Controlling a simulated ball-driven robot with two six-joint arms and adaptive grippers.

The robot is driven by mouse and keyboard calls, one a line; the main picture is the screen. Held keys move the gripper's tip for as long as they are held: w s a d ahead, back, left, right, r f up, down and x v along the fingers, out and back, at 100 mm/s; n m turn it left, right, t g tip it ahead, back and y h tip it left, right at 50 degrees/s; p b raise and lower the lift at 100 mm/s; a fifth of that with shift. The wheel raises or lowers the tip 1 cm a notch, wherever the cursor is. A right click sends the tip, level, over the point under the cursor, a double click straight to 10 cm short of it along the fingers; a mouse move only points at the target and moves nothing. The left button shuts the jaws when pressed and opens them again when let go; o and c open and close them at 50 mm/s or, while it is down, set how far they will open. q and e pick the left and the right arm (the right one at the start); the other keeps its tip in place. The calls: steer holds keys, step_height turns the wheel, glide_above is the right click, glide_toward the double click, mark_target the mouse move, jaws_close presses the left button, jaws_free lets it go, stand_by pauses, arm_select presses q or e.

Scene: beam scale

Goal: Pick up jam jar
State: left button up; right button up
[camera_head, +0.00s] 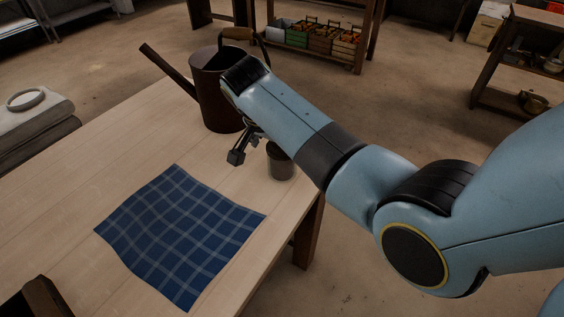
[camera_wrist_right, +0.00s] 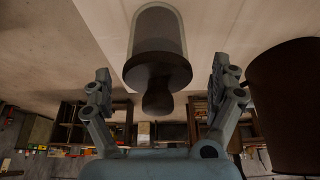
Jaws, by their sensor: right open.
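The jam jar (camera_head: 281,161) appears to be the small, dark-topped jar near the right edge of the wooden table. My arm hides part of it in the head view. In the right wrist view the jar (camera_wrist_right: 157,38) has a greyish see-through body and a dark lid with a knob. My right gripper (camera_head: 252,151) is open and empty above the table beside the jar. In the right wrist view the lid shows in the gap between the spread fingers of the gripper (camera_wrist_right: 160,75), with no visible contact.
A dark watering can (camera_head: 219,100) stands close behind the right gripper; its body also shows at the right in the wrist view (camera_wrist_right: 290,105). A blue checked cloth (camera_head: 180,235) lies on the table (camera_head: 85,185). A shelf with crates (camera_head: 310,38) stands beyond.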

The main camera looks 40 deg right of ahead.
steer(key=x, duration=0.3)
steer(key=shift+s+d+f, duration=0.1)
steer(key=shift+f, duration=0.05)
steer(key=c, duration=1.5)
steer(key=shift+c, duration=0.4)
